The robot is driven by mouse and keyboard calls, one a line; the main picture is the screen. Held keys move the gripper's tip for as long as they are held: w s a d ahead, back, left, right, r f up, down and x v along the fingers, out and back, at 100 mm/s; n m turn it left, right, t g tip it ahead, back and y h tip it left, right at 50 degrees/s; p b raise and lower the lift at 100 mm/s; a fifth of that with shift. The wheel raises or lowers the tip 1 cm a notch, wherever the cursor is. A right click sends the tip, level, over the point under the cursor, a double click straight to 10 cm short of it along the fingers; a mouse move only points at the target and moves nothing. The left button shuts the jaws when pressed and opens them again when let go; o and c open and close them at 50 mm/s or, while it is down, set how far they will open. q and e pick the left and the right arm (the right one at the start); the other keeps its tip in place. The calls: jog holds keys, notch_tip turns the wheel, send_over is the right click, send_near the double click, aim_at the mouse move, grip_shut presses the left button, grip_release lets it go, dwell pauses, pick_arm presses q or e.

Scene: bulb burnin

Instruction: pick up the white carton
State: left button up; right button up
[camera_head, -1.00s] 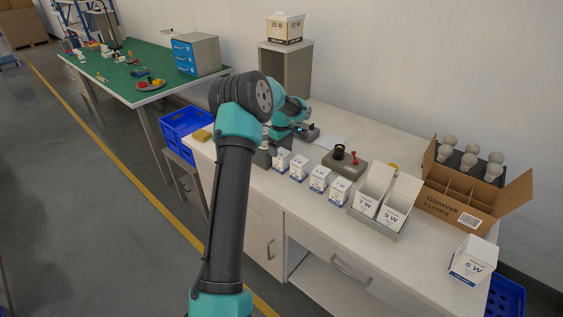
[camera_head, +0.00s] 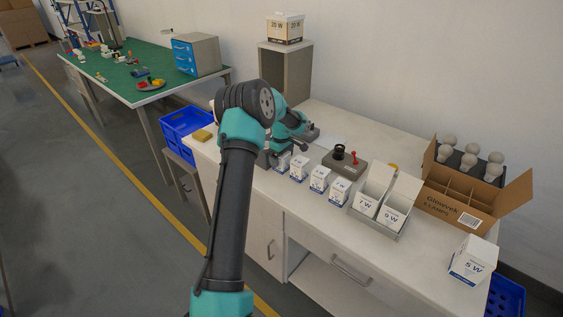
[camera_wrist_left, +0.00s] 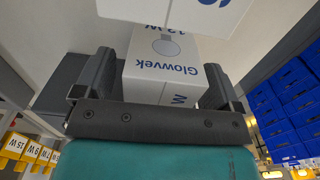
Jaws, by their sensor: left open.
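Several small white cartons with blue print stand in a row on the white bench, and the leftmost white carton (camera_head: 284,161) is partly hidden by my left gripper (camera_head: 274,159). In the left wrist view a white carton (camera_wrist_left: 165,72) marked "Glowvek" sits between the two dark fingers of the left gripper (camera_wrist_left: 160,88). The fingers are open, with a gap visible beside the carton. Another white carton (camera_wrist_left: 190,12) shows just beyond it. The other cartons in the row are the second (camera_head: 299,169), third (camera_head: 319,179) and fourth (camera_head: 340,191). My right gripper is not in view.
A 5 W carton (camera_head: 472,262) stands at the right. A brown divided box (camera_head: 455,208) is open near several bulbs (camera_head: 470,160). A device with a red lever (camera_head: 345,163) stands behind the row.

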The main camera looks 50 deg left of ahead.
pick_arm(q)
jog(key=shift+c, duration=0.3)
jog(key=c, duration=1)
jog(key=shift+o, duration=0.2)
jog(key=shift+r, duration=0.15)
notch_tip(320, 180, up, 18)
dwell(0.4)
jog(key=d+r+m, duration=0.3)
jog(key=d+m, duration=0.6)
jog(key=d, duration=1.3)
jog(key=d+r+m, duration=0.3)
jog(key=d+m, duration=0.7)
jog(key=d, duration=1.2)
jog(key=shift+s+d+r, duration=0.15)
jog(key=shift+s+d, duration=0.25)
jog(key=shift+s, duration=0.05)
